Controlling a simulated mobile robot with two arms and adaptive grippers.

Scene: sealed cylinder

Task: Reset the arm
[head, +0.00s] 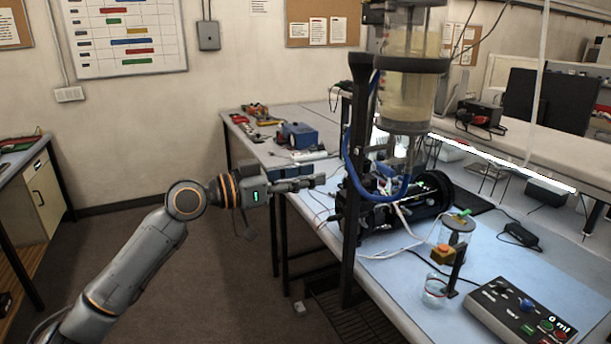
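My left arm comes in from the lower left and reaches toward the workbench. My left gripper (312,182) points to the right, level, at the left edge of the workbench (400,290). It shows side-on and small, so the finger gap is unclear. I see nothing clearly held in it. The sealed cylinder (405,98) stands upright in a frame with a black post, to the right of the gripper and apart from it. My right gripper is not in view.
A control box (522,310) with buttons and a small display sits at the bench's front right. A glass beaker (435,291) stands beside it. Tubes and wires surround a black apparatus (420,200). A blue device (298,135) lies farther back.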

